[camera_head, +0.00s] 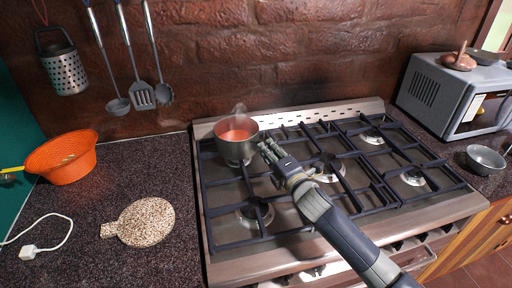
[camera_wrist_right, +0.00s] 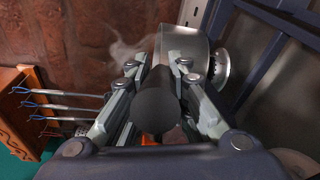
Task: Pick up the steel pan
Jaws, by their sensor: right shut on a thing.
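The steel pan (camera_head: 236,150) stands on the back left burner of the gas stove. It holds a red liquid and steam rises from it. My right gripper (camera_head: 268,150) reaches in from the lower right to the pan's right side. In the right wrist view the pan's wall (camera_wrist_right: 188,42) shows behind the gripper. The dark round handle (camera_wrist_right: 156,100) lies between the fingers of my right gripper (camera_wrist_right: 158,82), which are shut on it. In the head view the gripper hides the handle. My left gripper is not in view.
The stove (camera_head: 210,215) has black grates around the pan. A speckled round board (camera_head: 146,221) and an orange colander (camera_head: 64,160) lie on the left counter. Utensils (camera_head: 141,95) hang on the brick wall. A microwave (camera_head: 440,92) and a grey bowl (camera_head: 485,160) stand at right.

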